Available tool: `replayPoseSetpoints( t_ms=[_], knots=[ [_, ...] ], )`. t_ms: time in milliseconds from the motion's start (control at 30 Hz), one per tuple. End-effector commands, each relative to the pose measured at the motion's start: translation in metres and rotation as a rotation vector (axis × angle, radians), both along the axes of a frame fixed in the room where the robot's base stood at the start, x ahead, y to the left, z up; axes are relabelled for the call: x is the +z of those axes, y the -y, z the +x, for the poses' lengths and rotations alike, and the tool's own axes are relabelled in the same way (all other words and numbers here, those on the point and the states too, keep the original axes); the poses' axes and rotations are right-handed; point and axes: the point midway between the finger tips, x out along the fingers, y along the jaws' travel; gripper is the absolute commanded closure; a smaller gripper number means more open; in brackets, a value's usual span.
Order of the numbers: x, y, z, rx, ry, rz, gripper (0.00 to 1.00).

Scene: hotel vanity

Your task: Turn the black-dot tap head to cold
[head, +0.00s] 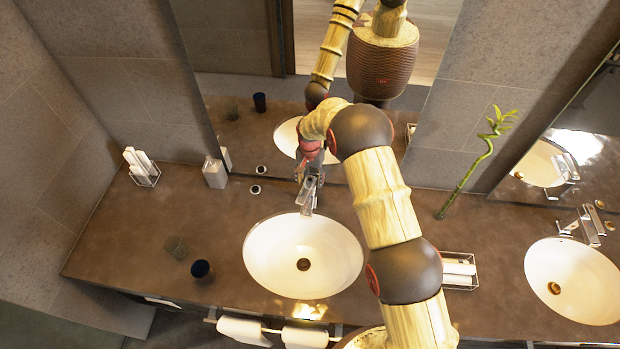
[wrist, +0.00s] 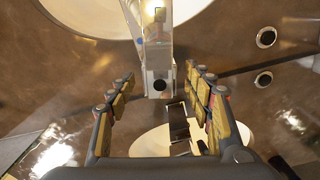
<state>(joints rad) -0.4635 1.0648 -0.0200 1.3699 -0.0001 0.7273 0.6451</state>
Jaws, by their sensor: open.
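The chrome tap (head: 307,197) stands at the back rim of the left white basin (head: 262,262), with its spout over the bowl. In the wrist view the tap (wrist: 158,45) runs down from the top, and a black dot (wrist: 160,85) shows on its near end. My gripper (wrist: 163,88) is open, with one finger on each side of that end; I see gaps and no clear contact. In the head view my gripper (head: 311,168) is above the back of the tap, partly hidden by my arm.
A second basin (head: 572,280) with its own tap (head: 588,226) is at right. A soap dispenser (head: 214,173), a rack of white rolls (head: 141,167), a dark blue cup (head: 200,269) and a clear glass (head: 176,247) stand at left. The mirror (head: 250,130) rises close behind the tap.

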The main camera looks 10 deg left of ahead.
Motion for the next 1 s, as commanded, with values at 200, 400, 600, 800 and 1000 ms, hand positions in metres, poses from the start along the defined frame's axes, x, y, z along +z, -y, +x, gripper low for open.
replayPoseSetpoints(
  t_ms=[200,400,600,800,1000],
  knots=[
    [-0.0002,-0.0001,0.0002,0.000,0.000,0.000,0.48],
    [0.0000,-0.0001,0.0001,0.000,0.000,0.000,0.60],
    [0.0001,0.0000,0.0001,0.000,0.000,0.000,0.71],
    [0.0001,-0.0001,0.0001,0.000,0.000,0.000,0.83],
    [0.0002,-0.0001,0.0001,0.000,0.000,0.000,0.94]
  ],
)
